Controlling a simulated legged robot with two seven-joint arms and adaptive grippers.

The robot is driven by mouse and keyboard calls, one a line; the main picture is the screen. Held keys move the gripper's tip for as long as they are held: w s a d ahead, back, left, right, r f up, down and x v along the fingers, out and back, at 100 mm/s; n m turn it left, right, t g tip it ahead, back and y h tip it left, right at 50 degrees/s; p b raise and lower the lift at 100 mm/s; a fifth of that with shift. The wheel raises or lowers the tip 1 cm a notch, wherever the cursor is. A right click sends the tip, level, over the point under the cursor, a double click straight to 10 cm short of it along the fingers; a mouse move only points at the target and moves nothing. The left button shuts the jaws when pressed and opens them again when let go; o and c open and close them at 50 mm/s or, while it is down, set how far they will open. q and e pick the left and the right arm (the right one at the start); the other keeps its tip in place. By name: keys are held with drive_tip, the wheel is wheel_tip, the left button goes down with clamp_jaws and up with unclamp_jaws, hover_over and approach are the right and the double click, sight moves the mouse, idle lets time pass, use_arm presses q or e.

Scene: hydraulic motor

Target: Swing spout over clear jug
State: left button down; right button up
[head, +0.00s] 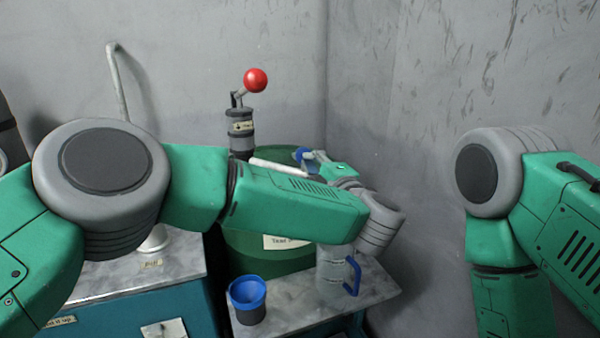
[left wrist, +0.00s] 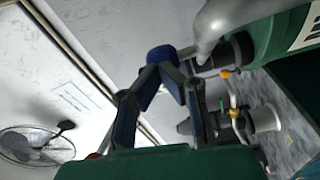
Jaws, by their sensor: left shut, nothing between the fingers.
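The pale spout (head: 278,167) reaches right from the pump on the green drum, partly hidden by my left forearm. A blue piece (head: 303,154) shows near its outer end; the grey spout also shows in the left wrist view (left wrist: 222,22). My right gripper is out of view.
The green drum (head: 262,254) carries a pump (head: 240,130) with a red-ball lever (head: 255,80). A blue-rimmed cup (head: 247,300) stands on the marble counter (head: 290,309) left of the jug. A grey pipe (head: 118,80) rises at left. Grey walls close off the back and right.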

use_arm(q)
drive_tip(key=shift+w+a+r+n+y+b, duration=0.2)
drive_tip(key=shift+w+r+n+y+b, duration=0.15)
drive_tip(key=shift+w+n+y, duration=0.25)
drive_tip(key=shift+w+d+f, duration=0.1)
drive_tip(key=shift+d, duration=0.05)
drive_tip(key=v, duration=0.7)
drive_tip(key=shift+s+d, duration=0.25)
drive_tip(key=shift+d, duration=0.1)
